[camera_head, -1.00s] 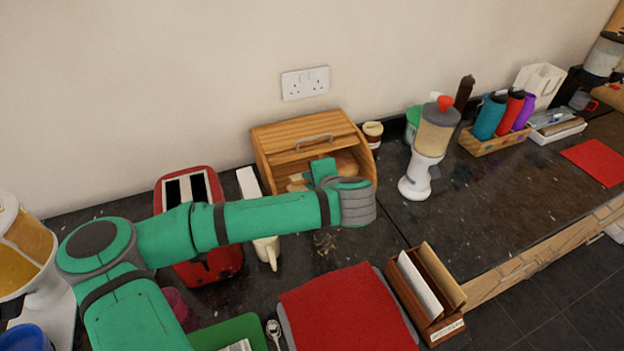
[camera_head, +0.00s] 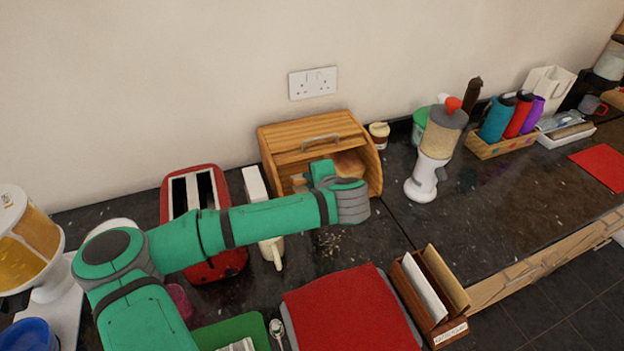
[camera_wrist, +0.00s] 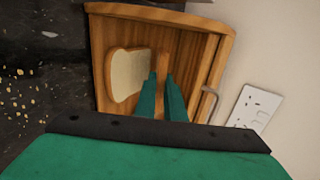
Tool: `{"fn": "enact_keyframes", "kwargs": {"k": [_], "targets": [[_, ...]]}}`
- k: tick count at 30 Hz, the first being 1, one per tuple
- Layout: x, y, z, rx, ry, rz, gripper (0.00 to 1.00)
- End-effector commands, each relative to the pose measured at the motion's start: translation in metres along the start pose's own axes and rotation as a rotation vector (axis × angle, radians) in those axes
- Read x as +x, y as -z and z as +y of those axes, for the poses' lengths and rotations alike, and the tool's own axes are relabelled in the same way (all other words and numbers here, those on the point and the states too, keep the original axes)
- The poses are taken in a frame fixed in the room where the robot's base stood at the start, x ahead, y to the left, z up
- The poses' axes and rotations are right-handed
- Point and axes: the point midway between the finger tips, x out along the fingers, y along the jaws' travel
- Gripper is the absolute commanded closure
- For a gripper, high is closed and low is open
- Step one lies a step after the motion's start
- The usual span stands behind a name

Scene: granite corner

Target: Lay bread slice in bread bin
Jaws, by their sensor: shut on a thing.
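The bread bin (camera_head: 295,143) is a wooden box with its lid up and its front open, standing against the wall. It also shows in the wrist view (camera_wrist: 225,45). My gripper (camera_wrist: 162,92) is at its opening, with the fingers reaching inside. The fingers are shut on a thin brown edge, which looks like the bread slice (camera_wrist: 162,63) seen edge-on. A pale bread face (camera_wrist: 129,73) shows inside the bin beside it; I cannot tell if it is a loaf end or another slice. In the head view, my arm partly hides bread (camera_head: 350,163) inside.
A red-topped mat (camera_head: 345,310) lies in front.

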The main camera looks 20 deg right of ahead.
Motion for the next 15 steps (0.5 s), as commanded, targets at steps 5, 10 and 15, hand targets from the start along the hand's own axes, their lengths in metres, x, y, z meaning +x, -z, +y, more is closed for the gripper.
{"fn": "enact_keyframes", "kwargs": {"k": [5, 10, 15], "targets": [[-0.0012, 0.0041, 0.0006, 0.003, 0.0, 0.005, 1.0], [-0.0013, 0.0044, 0.0007, 0.004, 0.0, 0.005, 0.69], [-0.001, 0.0031, 0.0004, 0.003, 0.0, 0.004, 0.69]]}}
